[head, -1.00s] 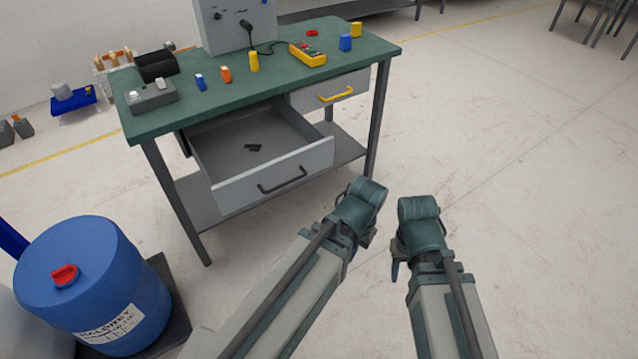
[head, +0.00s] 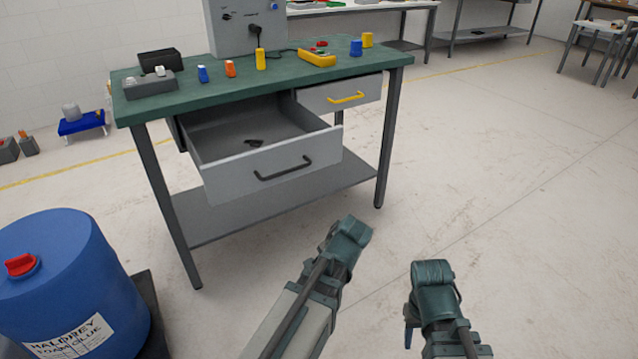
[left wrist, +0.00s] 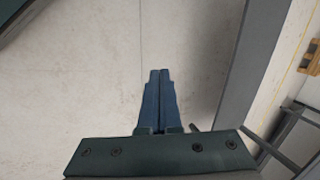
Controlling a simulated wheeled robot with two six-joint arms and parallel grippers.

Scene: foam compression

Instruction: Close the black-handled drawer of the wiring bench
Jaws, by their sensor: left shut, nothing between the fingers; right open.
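The black-handled drawer (head: 222,178) stands pulled out from the left side of the wiring bench (head: 165,112), with its grey front facing me. Its black handle (head: 283,171) is a bar across the front. A small dark item (head: 254,143) lies inside the drawer. My left gripper (left wrist: 159,75) is shut and empty in the left wrist view, over pale floor. In the head view my left arm ends below and right of the drawer front, apart from it. My right gripper (head: 409,334) is open, low in the head view, far from the drawer; its fingers are mostly hidden.
A yellow-handled drawer (head: 325,95) beside it is shut. The bench top holds a grey box (head: 240,25), a yellow meter (head: 317,59) and coloured pieces. A blue drum (head: 70,275) stands at lower left. The floor right of the bench is clear.

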